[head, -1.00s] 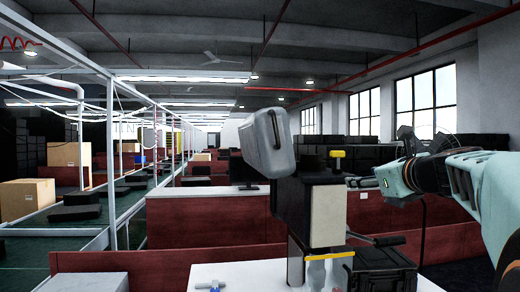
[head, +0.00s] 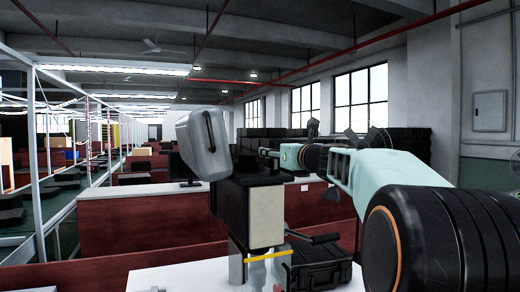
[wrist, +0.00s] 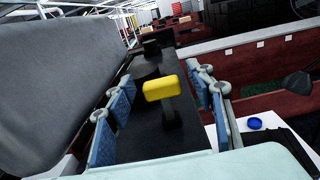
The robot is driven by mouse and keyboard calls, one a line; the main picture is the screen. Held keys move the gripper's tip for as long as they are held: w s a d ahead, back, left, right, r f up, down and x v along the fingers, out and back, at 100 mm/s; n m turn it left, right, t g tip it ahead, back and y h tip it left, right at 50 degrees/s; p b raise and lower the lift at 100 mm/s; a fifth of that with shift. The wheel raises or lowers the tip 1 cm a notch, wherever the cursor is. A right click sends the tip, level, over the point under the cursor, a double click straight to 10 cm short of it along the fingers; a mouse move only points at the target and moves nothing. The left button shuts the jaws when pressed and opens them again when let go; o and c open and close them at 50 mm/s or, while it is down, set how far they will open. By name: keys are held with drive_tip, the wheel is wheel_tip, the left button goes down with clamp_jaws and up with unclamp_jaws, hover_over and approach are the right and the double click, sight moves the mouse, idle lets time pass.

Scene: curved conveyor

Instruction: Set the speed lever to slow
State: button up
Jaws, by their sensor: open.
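The speed lever has a yellow block-shaped handle (wrist: 160,88) on a short dark stem. It stands on the black top of a machine box (wrist: 150,140) in the wrist view. My gripper (wrist: 164,100) is open, with blue-padded fingers on the left and right of the handle and a visible gap on each side. In the head view my gripper (head: 264,154) is at the top of the box, which has a cream side panel (head: 267,217). The yellow handle is hidden there. I see no speed markings.
A large grey canister-like body (head: 202,148) stands close to the left of the gripper. A black case (head: 320,268) lies on the white table (head: 175,278). A blue round cap (wrist: 255,123) is at the lower right of the wrist view. Red partitions (head: 130,222) stand behind.

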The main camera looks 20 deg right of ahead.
drive_tip(key=shift+w, duration=0.6)
drive_tip(key=shift+c, duration=0.6)
drive_tip(key=c, duration=1)
drive_tip(key=shift+f, duration=0.1)
drive_tip(key=shift+c, duration=0.2)
